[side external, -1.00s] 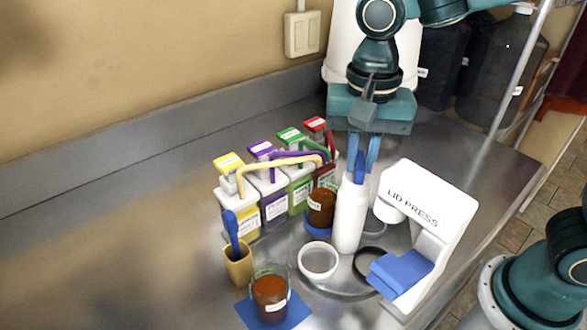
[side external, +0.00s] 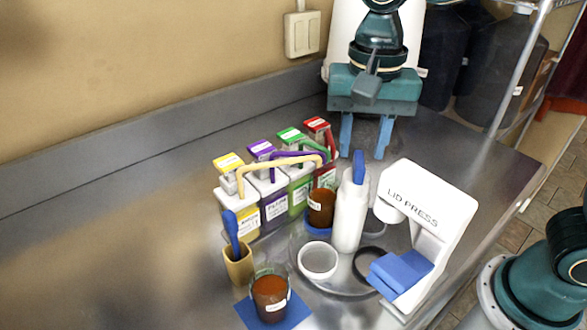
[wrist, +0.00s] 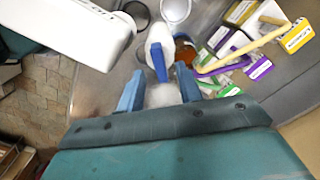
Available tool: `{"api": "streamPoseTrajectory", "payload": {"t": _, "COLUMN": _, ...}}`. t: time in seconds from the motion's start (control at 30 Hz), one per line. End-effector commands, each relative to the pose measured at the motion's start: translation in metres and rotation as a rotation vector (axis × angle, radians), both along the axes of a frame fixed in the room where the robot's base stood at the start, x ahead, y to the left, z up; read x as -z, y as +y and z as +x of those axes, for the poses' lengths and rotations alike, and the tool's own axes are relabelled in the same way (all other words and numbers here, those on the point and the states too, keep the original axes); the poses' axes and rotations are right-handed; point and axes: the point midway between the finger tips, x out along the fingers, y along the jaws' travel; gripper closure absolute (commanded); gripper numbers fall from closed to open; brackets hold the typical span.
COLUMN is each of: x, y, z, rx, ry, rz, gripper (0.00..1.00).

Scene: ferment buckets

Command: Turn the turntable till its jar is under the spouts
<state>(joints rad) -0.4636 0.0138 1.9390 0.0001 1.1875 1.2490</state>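The turntable (side external: 337,283) is a low steel disc on the counter. Its jar (side external: 320,206), filled with something brown, stands on a blue seat at the disc's back left. In the side view the jar appears just below the converging ends of the yellow (side external: 280,163), purple and other coloured spouts; exact alignment is hard to tell. A white post (side external: 349,218) with a blue upright tab (side external: 359,167) stands at the disc; the tab also shows in the wrist view (wrist: 158,62). My gripper (side external: 365,138) is open and empty, behind and above the post, apart from it.
A white lid press (side external: 418,207) with blue block stands right. White ring (side external: 318,259) and black ring (side external: 369,264) lie on the disc. Another brown jar (side external: 270,295) sits on a blue mat, beside a tan cup (side external: 238,266). The counter's left is clear.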

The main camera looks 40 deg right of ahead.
Motion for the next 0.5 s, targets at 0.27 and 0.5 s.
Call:
{"api": "streamPoseTrajectory", "payload": {"t": 0.27, "x": -0.046, "y": 0.0, "z": 0.001, "rx": 0.0, "ry": -0.005, "rz": 0.002, "gripper": 0.65}}
{"api": "streamPoseTrajectory", "payload": {"t": 0.5, "x": -0.083, "y": 0.0, "z": 0.001, "rx": 0.0, "ry": -0.004, "rz": 0.001, "gripper": 0.65}}
